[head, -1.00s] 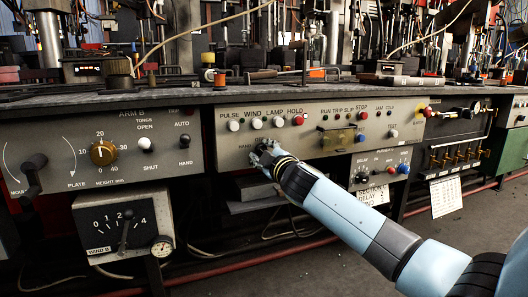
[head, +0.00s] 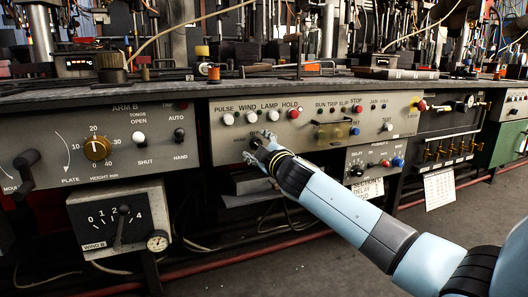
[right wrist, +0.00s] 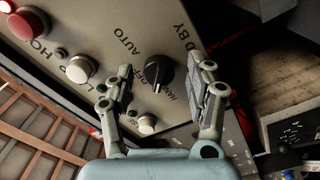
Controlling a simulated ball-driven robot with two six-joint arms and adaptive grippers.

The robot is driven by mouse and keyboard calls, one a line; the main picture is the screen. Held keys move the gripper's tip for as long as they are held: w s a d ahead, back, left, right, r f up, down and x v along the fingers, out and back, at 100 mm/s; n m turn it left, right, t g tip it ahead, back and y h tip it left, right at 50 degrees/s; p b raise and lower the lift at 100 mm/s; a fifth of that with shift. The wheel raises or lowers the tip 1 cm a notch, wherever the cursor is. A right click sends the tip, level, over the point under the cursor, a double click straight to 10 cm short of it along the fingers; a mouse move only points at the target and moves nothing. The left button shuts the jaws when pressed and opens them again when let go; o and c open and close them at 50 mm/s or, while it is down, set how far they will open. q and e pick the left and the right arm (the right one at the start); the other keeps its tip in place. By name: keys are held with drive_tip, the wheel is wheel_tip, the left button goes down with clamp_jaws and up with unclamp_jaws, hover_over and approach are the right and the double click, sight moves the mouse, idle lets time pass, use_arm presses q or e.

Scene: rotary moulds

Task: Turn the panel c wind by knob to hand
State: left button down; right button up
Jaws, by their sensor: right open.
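The panel (head: 300,150) is grey, with a row of buttons labelled PULSE, WIND, LAMP and HOLD. Its black knob (right wrist: 158,72) sits below the buttons, with HAND, OFF, AUTO and a partly hidden label around it. A pale mark shows at the knob's lower end, near HAND; I cannot be sure of its exact setting. In the head view the knob (head: 254,143) is partly covered by my right gripper (head: 264,143). In the right wrist view my right gripper (right wrist: 163,72) is open, one finger on each side of the knob, with gaps visible. My left gripper is out of view.
A red button (right wrist: 27,24) and white buttons (right wrist: 80,68) lie near the fingers. The ARM B panel (head: 105,150) is to the left, with a wind B box (head: 118,217) below it. A smaller delay panel (head: 372,170) is to the right. The bench top above is crowded.

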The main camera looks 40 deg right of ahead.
drive_tip(key=v, duration=1.1)
drive_tip(key=shift+s, duration=0.3)
drive_tip(key=shift+a+f, duration=0.1)
drive_tip(key=shift+a, duration=0.05)
